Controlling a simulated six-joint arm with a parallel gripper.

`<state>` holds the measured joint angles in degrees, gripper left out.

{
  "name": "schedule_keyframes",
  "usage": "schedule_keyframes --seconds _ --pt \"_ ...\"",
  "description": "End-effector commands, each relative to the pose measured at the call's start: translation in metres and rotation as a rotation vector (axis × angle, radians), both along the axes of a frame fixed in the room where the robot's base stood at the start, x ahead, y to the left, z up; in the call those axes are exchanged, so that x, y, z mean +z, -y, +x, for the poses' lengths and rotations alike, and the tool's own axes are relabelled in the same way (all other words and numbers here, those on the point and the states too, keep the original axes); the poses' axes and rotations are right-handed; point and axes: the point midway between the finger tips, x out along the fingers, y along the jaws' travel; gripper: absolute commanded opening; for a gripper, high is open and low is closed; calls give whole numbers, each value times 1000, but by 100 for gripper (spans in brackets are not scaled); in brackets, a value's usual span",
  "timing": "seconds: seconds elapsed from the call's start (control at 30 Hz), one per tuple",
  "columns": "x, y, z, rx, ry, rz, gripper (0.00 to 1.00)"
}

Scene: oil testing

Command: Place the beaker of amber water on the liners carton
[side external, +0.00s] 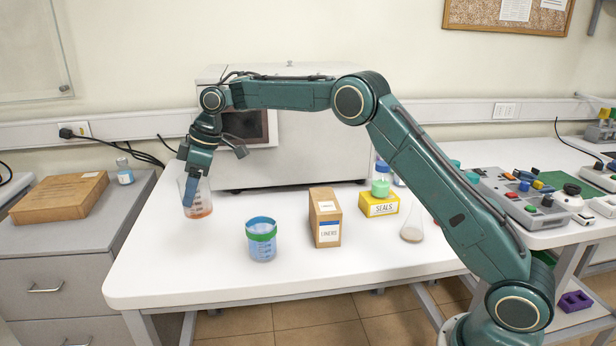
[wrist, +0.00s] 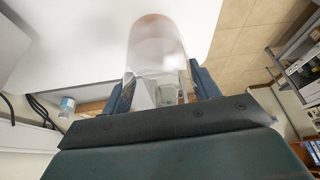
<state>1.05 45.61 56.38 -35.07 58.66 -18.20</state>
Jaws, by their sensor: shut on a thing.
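The beaker of amber water (side external: 201,211) is clear, with a shallow orange-brown liquid at its bottom. It stands near the left end of the white table in the side view. My gripper (side external: 190,194) reaches down to its rim and is shut on it. In the wrist view the clear beaker (wrist: 157,50) is between my fingers (wrist: 160,88). I cannot tell whether its base touches the table. The liners carton (side external: 325,218) is a brown box with a white label, upright in the middle of the table, to the right of the beaker.
A blue beaker with a green band (side external: 261,241) stands between my gripper and the carton, nearer the front edge. A yellow seals box (side external: 379,206) bears a jar of green liquid (side external: 380,184). A flask (side external: 411,232) stands further right. A grey machine (side external: 295,155) stands behind.

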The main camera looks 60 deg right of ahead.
Motion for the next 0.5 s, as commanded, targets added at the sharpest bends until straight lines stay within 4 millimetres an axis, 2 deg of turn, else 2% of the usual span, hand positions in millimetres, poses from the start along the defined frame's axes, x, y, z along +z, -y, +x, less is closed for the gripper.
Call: schedule_keyframes --seconds 0.13,0.27,0.37,0.5 --pt "3 6 -2 -3 1 0 30" --pt "9 21 -7 -9 2 -2 30" --pt "15 41 -15 -15 2 -3 30" --pt "28 77 -34 -28 0 -5 30"
